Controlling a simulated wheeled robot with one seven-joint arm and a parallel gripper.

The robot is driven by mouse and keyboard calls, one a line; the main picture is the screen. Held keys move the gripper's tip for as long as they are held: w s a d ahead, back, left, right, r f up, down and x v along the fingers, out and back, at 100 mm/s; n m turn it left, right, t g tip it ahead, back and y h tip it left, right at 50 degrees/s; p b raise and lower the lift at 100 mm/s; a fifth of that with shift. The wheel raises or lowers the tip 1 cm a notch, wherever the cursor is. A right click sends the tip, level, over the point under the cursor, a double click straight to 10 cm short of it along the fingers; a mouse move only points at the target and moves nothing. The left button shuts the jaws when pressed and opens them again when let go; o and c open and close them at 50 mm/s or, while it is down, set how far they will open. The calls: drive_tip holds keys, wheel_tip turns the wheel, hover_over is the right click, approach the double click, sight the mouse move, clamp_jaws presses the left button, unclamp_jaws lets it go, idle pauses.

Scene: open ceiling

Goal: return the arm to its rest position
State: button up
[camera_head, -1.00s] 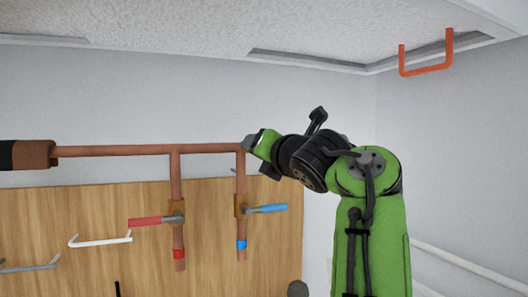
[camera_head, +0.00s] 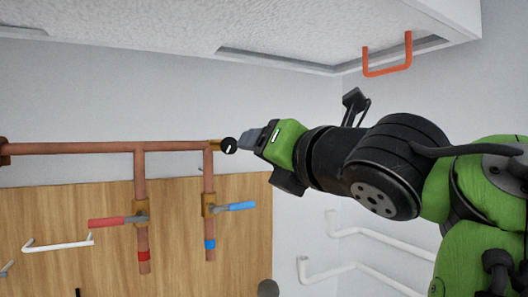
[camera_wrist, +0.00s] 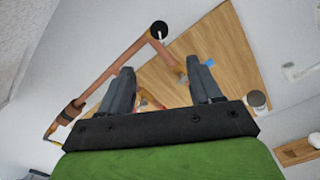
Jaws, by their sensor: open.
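My green and black arm reaches in from the right in the head view. My gripper (camera_head: 250,139) is at its left end, close to the right end of the copper pipe (camera_head: 90,148). In the wrist view my gripper (camera_wrist: 162,85) has its two grey fingers apart with nothing held between them. A black round cap (camera_head: 229,145) sits at the pipe's end, just left of the fingertips. The cap also shows in the wrist view (camera_wrist: 159,29), beyond the fingers and apart from them.
A red-handled valve (camera_head: 118,221) and a blue-handled valve (camera_head: 228,207) sit on the down pipes before a wooden panel (camera_head: 100,265). An orange bracket (camera_head: 388,70) hangs from the ceiling. White pipes (camera_head: 370,240) run along the right wall. The wall above the pipe is clear.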

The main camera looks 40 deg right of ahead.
idle(0.3)
drive_tip(key=w+a+f+m+g+y, duration=0.15)
drive_tip(key=a+f+m, duration=0.25)
drive_tip(key=f+m, duration=0.45)
drive_tip(key=w+a+f+m+g+y, duration=0.1)
drive_tip(key=a+f+m+g+y, duration=0.15)
drive_tip(key=a+f+m, duration=0.45)
drive_tip(key=s+a+f+m+g, duration=0.2)
drive_tip(key=s+f+m, duration=0.1)
drive_tip(key=f, duration=0.6)
drive_tip(key=s+a+f+m+g, duration=0.1)
drive_tip(key=s+f+m+g, duration=0.2)
drive_tip(key=f, duration=0.6)
drive_tip(key=s+a+f+m+g, duration=0.2)
drive_tip(key=s+f+m, duration=0.3)
drive_tip(key=f, duration=0.4)
drive_tip(key=shift+s+a+f+g, duration=0.3)
drive_tip(key=shift+s+f+g, duration=0.1)
drive_tip(key=shift+s, duration=0.1)
